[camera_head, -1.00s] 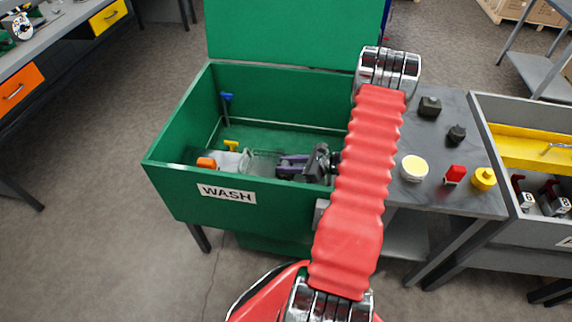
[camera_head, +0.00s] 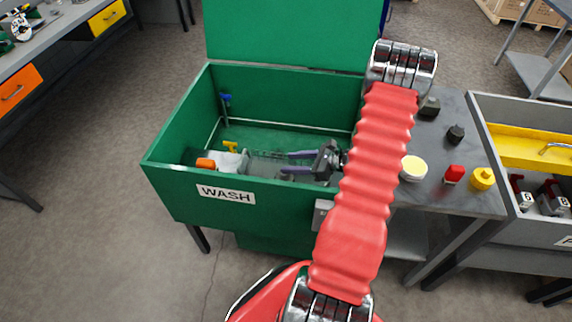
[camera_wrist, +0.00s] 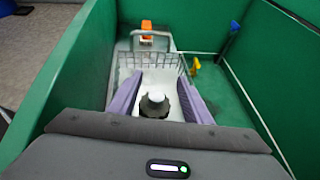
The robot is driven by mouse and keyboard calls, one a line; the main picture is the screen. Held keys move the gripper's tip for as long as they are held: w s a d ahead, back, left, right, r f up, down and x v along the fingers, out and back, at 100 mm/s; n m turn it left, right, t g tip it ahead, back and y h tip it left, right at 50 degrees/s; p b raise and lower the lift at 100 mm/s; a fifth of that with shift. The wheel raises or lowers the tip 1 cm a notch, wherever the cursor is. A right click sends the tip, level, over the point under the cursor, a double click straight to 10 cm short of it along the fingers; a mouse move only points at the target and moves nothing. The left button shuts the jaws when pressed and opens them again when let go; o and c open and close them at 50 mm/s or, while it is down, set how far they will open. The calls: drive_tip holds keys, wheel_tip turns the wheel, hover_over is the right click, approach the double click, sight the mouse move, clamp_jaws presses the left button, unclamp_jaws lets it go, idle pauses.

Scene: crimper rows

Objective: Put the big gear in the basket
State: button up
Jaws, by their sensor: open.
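My gripper (camera_head: 291,163) is inside the green wash tub, with its two purple fingers spread apart. In the wrist view, my gripper (camera_wrist: 158,98) is open around a dark, round toothed part with a pale hub (camera_wrist: 153,103), which looks like the big gear. The fingers stand to either side of it with gaps. A wire basket (camera_wrist: 148,60) lies just beyond the fingertips; in the head view the basket (camera_head: 266,155) is faint. I cannot tell whether the gear sits inside the basket or in front of it. The gear cannot be made out in the head view.
The tub's walls (camera_head: 175,178) surround my gripper. An orange-topped white item (camera_head: 206,163), a yellow tap-like part (camera_head: 230,146) and a blue-handled one (camera_head: 226,97) are in the tub. A grey table (camera_head: 435,195) with small parts stands at the right.

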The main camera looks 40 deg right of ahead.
drive_tip(key=v, duration=0.9)
drive_tip(key=shift+w, duration=0.1)
idle(0.4)
drive_tip(key=w+a+r+n+g, duration=0.2)
drive_tip(key=a+r+n+g, duration=0.2)
drive_tip(key=a+r+n, duration=0.55)
drive_tip(key=w+a+r+n+g, duration=0.2)
drive_tip(key=a+r+n+g, duration=0.3)
drive_tip(key=a, duration=0.7)
drive_tip(key=s+a+r+n+t+h, duration=0.1)
drive_tip(key=s+a+r+n+h, duration=0.2)
drive_tip(key=s+a+r+n, duration=0.2)
drive_tip(key=s+a+r+n+t+h, duration=0.2)
drive_tip(key=s+a+r+n, duration=0.3)
drive_tip(key=a+r+n, duration=0.4)
drive_tip(key=shift+a+n+h, duration=0.4)
drive_tip(key=shift+n, duration=0.65)
drive_tip(key=shift+s+r, duration=0.1)
drive_tip(key=shift+s, duration=0.05)
